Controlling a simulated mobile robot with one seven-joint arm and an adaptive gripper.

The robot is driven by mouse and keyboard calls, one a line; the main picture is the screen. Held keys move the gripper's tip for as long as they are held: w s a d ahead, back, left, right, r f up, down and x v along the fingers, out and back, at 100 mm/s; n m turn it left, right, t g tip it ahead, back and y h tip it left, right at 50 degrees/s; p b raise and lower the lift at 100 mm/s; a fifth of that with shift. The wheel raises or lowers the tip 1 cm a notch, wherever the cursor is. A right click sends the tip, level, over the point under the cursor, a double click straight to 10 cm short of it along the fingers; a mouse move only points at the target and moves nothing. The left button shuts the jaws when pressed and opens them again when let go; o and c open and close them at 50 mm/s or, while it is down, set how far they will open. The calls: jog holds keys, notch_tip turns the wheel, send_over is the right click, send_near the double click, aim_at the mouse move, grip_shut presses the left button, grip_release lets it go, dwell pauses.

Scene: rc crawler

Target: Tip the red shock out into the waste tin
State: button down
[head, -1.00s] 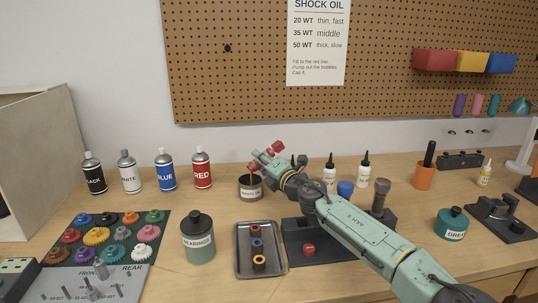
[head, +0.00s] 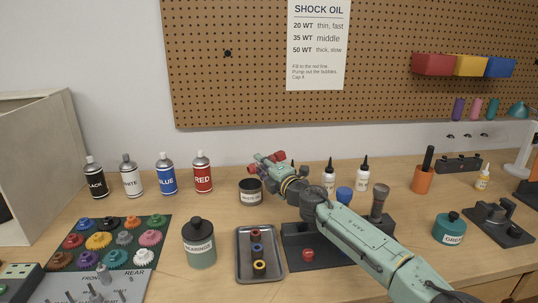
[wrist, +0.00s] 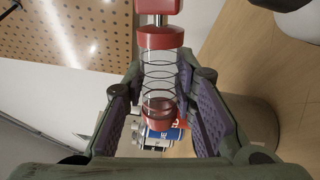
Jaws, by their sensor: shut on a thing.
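My gripper (head: 266,168) is shut on the red shock (wrist: 162,75), which shows between the two fingers in the wrist view. The shock has red ends, a clear body and a dark coil around it. Dark red shows at its lower end in that view; I cannot tell how much oil is inside. In the head view small red parts of the shock (head: 279,155) show at the gripper's end. The waste tin (head: 250,195), dark with a pale label, stands on the bench just below and left of the gripper. Its inside is hard to see.
Spray cans, including a red one (head: 202,173), stand to the left. A metal tray (head: 241,270) with coloured rings lies in front of the tin. A dark stand (head: 300,235) with a red cap is under my arm. White oil bottles (head: 362,175) stand behind the arm.

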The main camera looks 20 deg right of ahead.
jog(key=m, duration=0.4)
jog(key=shift+d, duration=0.15)
jog(key=r+m, duration=0.1)
jog(key=m, duration=0.1)
jog(key=a+r+m, duration=0.1)
jog(key=m, duration=0.2)
jog(key=r+m, duration=0.2)
jog(key=shift+s+a+r, duration=0.1)
jog(key=shift+a, duration=0.15)
jog(key=shift+a+r+m, duration=0.15)
jog(key=shift+r+m, duration=0.25)
jog(key=shift+m, duration=0.6)
